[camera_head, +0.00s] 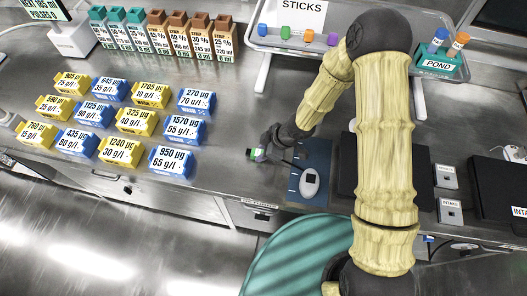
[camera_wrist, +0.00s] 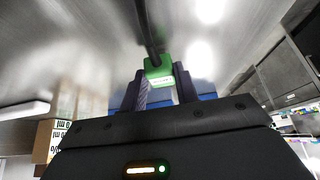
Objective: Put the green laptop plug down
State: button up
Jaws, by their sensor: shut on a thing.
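The green laptop plug (camera_wrist: 158,71) is a small green block with a white label and a dark cable running from it in the wrist view. My gripper (camera_wrist: 158,86) is shut on it, with one dark finger on each side. In the head view the green plug (camera_head: 257,154) shows small at the end of my gripper (camera_head: 264,150), over the steel bench just left of a blue mat. Whether the plug touches the bench is hard to tell.
A white mouse (camera_head: 310,183) lies on the blue mat (camera_head: 316,155). Several yellow and blue labelled blocks (camera_head: 120,150) stand on the bench to the left. A dark laptop (camera_head: 345,165) lies right of the mat, partly behind my arm. Bare bench (camera_head: 228,130) lies between blocks and gripper.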

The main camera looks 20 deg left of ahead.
jog(key=shift+f, duration=0.35)
jog(key=shift+f+b, duration=0.25)
jog(key=shift+b, duration=0.2)
jog(key=o, duration=1)
jog(key=shift+r, duration=0.1)
